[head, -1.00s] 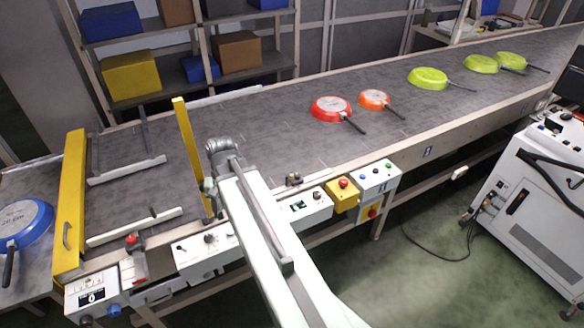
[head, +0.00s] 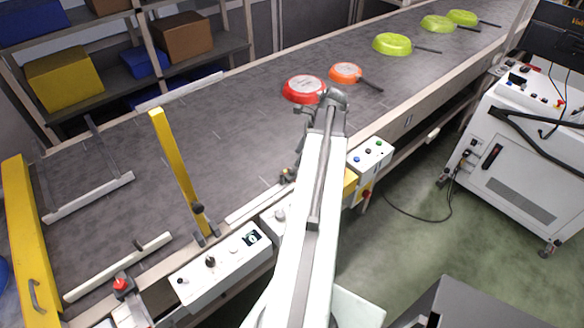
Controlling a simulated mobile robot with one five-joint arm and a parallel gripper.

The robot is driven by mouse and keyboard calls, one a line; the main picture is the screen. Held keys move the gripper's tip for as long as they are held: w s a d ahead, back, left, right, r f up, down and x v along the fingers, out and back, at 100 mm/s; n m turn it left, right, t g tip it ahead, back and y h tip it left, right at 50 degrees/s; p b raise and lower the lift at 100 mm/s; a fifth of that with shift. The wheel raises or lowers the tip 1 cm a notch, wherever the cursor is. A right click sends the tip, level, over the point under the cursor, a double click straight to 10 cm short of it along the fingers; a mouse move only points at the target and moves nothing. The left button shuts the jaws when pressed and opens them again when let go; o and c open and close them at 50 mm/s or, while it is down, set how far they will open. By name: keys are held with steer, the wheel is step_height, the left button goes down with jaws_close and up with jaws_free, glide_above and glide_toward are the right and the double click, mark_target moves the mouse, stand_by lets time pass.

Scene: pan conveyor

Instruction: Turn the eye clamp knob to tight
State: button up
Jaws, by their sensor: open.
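A small dark, brownish fitting with knob-like parts (head: 288,176) sits on the conveyor's near rail, just left of my arm; it appears to be the eye clamp. Its knob is too small for me to read its setting. My gripper (head: 299,158) is open, small and partly hidden by my arm, close above this fitting. I cannot tell whether they touch.
A white control box (head: 222,262) is on the near side, with another button box (head: 370,154) right of my arm. A red pan (head: 303,89), an orange pan (head: 345,73) and several green pans lie on the belt (head: 230,130). A white cabinet (head: 520,165) stands at right.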

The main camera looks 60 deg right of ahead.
mark_target(292, 170)
steer(key=b+x, duration=0.6)
steer(key=x, duration=0.1)
steer(key=shift+s+d+f, duration=0.15)
steer(key=shift+s+f, duration=0.05)
steer(key=shift+s, duration=0.05)
steer(key=shift+r, duration=0.1)
